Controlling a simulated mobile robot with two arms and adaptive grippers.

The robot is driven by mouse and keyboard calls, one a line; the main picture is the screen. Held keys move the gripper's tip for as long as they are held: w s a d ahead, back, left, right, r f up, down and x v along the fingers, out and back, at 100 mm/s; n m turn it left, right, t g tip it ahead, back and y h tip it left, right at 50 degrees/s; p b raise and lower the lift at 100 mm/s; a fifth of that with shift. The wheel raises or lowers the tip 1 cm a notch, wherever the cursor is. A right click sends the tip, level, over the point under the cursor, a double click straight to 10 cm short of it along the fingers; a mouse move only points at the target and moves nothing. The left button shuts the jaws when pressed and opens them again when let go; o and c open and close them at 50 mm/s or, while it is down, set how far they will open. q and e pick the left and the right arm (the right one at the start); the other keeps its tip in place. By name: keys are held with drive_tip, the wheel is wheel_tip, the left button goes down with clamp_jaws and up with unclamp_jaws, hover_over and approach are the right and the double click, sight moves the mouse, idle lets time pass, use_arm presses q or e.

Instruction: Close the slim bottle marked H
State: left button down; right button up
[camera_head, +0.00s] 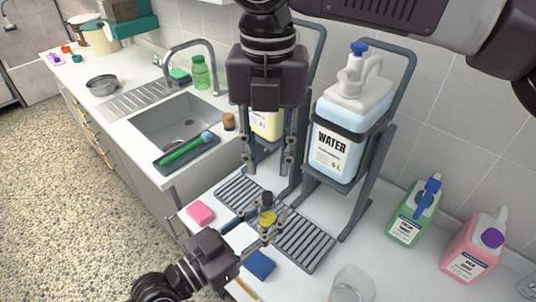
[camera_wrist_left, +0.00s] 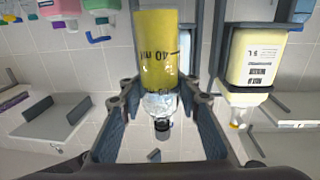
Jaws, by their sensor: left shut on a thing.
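A small slim bottle with a yellow label (camera_head: 267,219) and a dark top stands by the drip grate. My left gripper (camera_head: 268,230) is shut on it from the near left. In the left wrist view the bottle (camera_wrist_left: 158,50) is upside down, between the finger pads, with a clear shoulder and a small dark ring or cap (camera_wrist_left: 162,125) at its neck. I cannot read an H, nor tell if the top is a fitted cap. My right gripper (camera_head: 269,166) points down above the bottle, its fingers spread and nothing visible between them.
A WATER jug (camera_head: 335,150) and a yellow-labelled jug (camera_head: 267,125) sit in grey racks behind the grate (camera_head: 305,243). A green bottle (camera_head: 408,220) and a pink bottle (camera_head: 470,250) stand right. A clear glass (camera_head: 352,284), pink sponge (camera_head: 200,213) and blue sponge (camera_head: 259,264) are nearby.

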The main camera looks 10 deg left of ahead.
sight(268, 194)
drive_tip(key=shift+n, duration=0.7)
drive_tip(key=shift+f, duration=3.95)
drive_tip(key=shift+c, duration=0.2)
clamp_jaws()
